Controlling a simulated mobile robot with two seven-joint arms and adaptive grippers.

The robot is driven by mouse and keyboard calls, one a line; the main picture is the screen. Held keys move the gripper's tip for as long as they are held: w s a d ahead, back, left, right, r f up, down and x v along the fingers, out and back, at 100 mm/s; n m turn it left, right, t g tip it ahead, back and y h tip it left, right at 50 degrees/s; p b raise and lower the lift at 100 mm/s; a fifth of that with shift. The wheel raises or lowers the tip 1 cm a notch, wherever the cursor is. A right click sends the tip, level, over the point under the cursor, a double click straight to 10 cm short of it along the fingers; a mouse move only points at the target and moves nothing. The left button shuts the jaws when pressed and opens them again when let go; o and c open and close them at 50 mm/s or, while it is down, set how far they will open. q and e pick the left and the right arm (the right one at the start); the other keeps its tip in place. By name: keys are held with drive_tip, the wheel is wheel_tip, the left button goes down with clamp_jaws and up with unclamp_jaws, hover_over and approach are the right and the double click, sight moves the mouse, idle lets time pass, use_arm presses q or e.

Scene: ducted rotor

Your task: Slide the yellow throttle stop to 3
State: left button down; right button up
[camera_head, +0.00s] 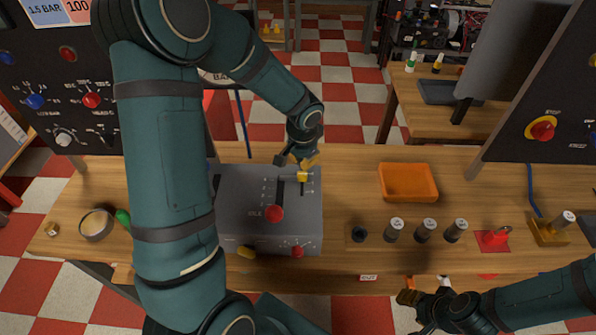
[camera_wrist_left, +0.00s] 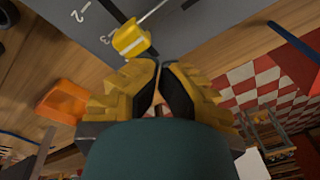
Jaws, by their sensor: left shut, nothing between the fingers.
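The yellow throttle stop (camera_head: 303,177) sits on the right part of the grey throttle box (camera_head: 235,222), near the box's far edge. In the left wrist view the stop (camera_wrist_left: 131,40) is beside the printed 3, with the 2 farther off; I cannot tell if it is exactly on the mark. My left gripper (camera_head: 299,162) is shut and empty, just beyond the stop. In the wrist view its closed yellow fingertips (camera_wrist_left: 160,66) are close to the stop; contact is unclear. My right gripper (camera_head: 422,304) is at the table's front edge, its finger gap unclear.
A red-knobbed lever (camera_head: 275,213) stands on the box left of the stop. An orange tray (camera_head: 408,182) lies to the right, with several grey cylinders (camera_head: 425,230) in front of it. Dark control panels (camera_head: 548,110) flank the wooden table. Bare wood lies between box and tray.

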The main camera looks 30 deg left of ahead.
use_arm(q)
drive_tip(key=shift+s+d+f, duration=0.25)
drive_tip(key=shift+s+f, duration=0.5)
drive_tip(key=shift+s, duration=0.15)
drive_tip(key=shift+w+a, duration=0.1)
drive_tip(key=shift+w, duration=0.05)
drive_tip(key=shift+w+a, duration=0.4)
drive_tip(key=shift+w, duration=0.3)
drive_tip(key=shift+r, duration=0.1)
drive_tip(key=shift+w+r+p, duration=0.2)
drive_tip(key=shift+r+p, duration=0.9)
drive_tip(key=shift+r, duration=0.1)
drive_tip(key=shift+s+d+r+p, duration=0.1)
drive_tip(key=shift+r+p, duration=0.4)
drive_tip(key=shift+r, duration=0.45)
drive_tip(key=shift+s+d+r+p, duration=0.1)
drive_tip(key=shift+r+p, duration=0.4)
drive_tip(key=shift+r, duration=0.4)
drive_tip(key=shift+w+r, duration=0.1)
wheel_tip(320, 180, up, 12)
drive_tip(key=s, duration=0.1)
drive_tip(key=shift+s+d, duration=0.2)
drive_tip(key=shift+d, duration=0.25)
